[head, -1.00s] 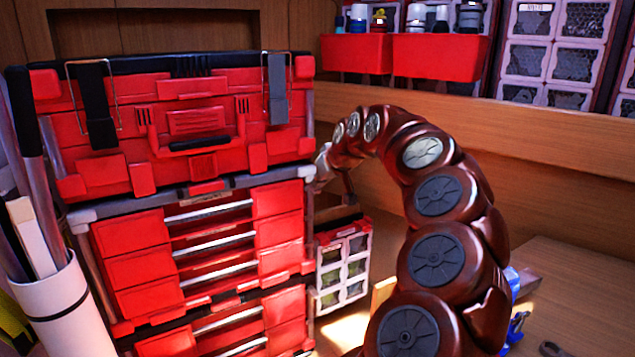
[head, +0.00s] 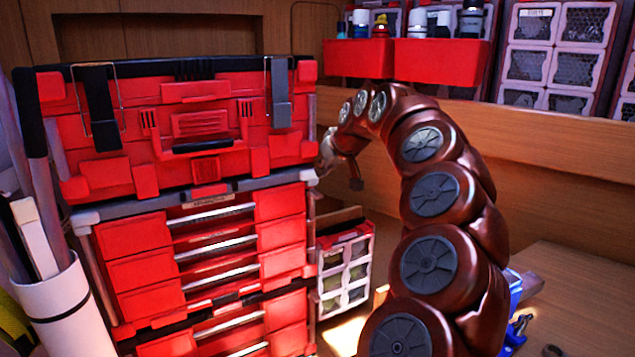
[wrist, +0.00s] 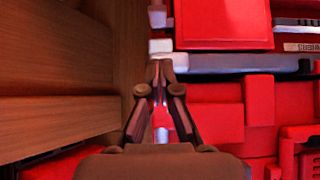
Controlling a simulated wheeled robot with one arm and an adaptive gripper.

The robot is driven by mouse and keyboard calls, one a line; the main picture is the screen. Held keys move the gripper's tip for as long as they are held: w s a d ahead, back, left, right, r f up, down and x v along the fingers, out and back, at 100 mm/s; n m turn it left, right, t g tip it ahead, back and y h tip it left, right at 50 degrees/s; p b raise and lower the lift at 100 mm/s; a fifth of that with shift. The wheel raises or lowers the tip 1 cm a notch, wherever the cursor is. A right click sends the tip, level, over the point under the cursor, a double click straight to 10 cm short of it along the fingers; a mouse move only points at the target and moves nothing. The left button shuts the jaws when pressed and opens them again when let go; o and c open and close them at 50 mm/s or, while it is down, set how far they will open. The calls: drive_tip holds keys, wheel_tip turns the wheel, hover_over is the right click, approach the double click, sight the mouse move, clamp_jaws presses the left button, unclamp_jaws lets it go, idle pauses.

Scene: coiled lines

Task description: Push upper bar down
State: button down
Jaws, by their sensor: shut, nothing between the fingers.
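A red stacked toolbox (head: 120,180) stands at the left of the head view. A grey horizontal bar (head: 235,187) with pale corner pieces runs between its upper case and its drawers; the bar also shows in the wrist view (wrist: 240,63). Silver bars (head: 215,217) cross the drawer fronts. I cannot tell which one is the upper bar. My gripper (wrist: 160,66) is shut and empty, its tips by the end of the grey bar near a pale corner piece (wrist: 160,46). In the head view it is at the toolbox's right edge, small and partly hidden. Contact is unclear.
A small clear-fronted drawer cabinet (head: 345,272) stands right of the toolbox. Red bins (head: 440,60) with bottles hang above on the wooden wall (head: 560,150). A white tube (head: 70,310) holding rods stands at front left. A blue tool (head: 515,290) is on the bench.

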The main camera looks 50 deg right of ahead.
drive_tip(key=b+v, duration=0.1)
drive_tip(key=v, duration=0.6)
drive_tip(key=shift+s+r, duration=0.25)
drive_tip(key=shift+s, duration=0.05)
drive_tip(key=s+a+f+n+g+y, duration=0.15)
drive_tip(key=a+f, duration=0.35)
drive_tip(key=a, duration=1)
drive_tip(key=a+f+n+g+y, duration=0.25)
drive_tip(key=a+f, duration=0.25)
drive_tip(key=a, duration=1)
drive_tip(key=s+a+f+g, duration=0.3)
drive_tip(key=s+a+f, duration=0.2)
drive_tip(key=s+f, duration=0.4)
drive_tip(key=s+a+f+g+h, duration=0.1)
drive_tip(key=s+a+f+g, duration=0.2)
drive_tip(key=s+f, duration=0.7)
drive_tip(key=s+a, duration=0.2)
drive_tip(key=s, duration=0.3)
drive_tip(key=shift+a+m+p, duration=0.3)
